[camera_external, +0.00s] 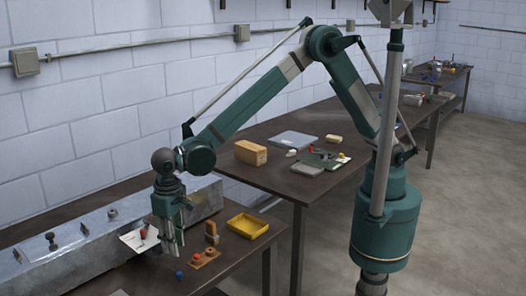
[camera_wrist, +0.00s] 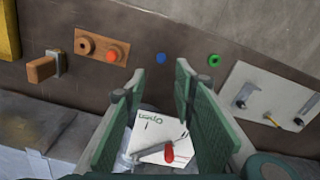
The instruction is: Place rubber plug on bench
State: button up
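I cannot tell for sure which object is the rubber plug. A small blue piece (camera_wrist: 161,59) and a green ring (camera_wrist: 213,60) lie on the bench ahead of the fingers. A wooden board (camera_wrist: 92,42) there holds a red round piece (camera_wrist: 112,56). Small round pieces (camera_external: 53,241) stand on the duct.
A brown block (camera_external: 211,229) and a yellow tray (camera_external: 248,225) are to the right. A pale plate with metal tools (camera_wrist: 262,92) lies on the bench.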

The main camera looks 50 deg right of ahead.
jog(key=w+d+r+t+y, duration=0.1)
jog(key=w+d+r, duration=0.5)
jog(key=d, duration=0.4)
jog(key=w+d+r+m, duration=0.1)
jog(key=w+d+r, duration=0.4)
jog(key=d, duration=0.4)
jog(key=w+d+r+t+y, duration=0.1)
jog(key=w+d+r, duration=0.5)
jog(key=d, duration=0.4)
jog(key=w+d+r+t, duration=0.1)
jog(key=d+r, duration=0.2)
jog(key=d, duration=0.9)
jog(key=d+r, duration=0.4)
jog(key=d, duration=0.8)
jog(key=s+d+f+t, duration=0.1)
jog(key=s+d, duration=0.4)
jog(key=d, duration=0.5)
jog(key=s+d+f+m+t+h, duration=0.1)
jog(key=s+d, duration=0.4)
jog(key=d, duration=0.5)
jog(key=s+d+f+m+t+h, duration=0.1)
jog(key=s+d, duration=0.3)
jog(key=d, duration=0.6)
jog(key=shift+s+d+t, duration=0.4)
jog(key=shift+t, duration=0.2)
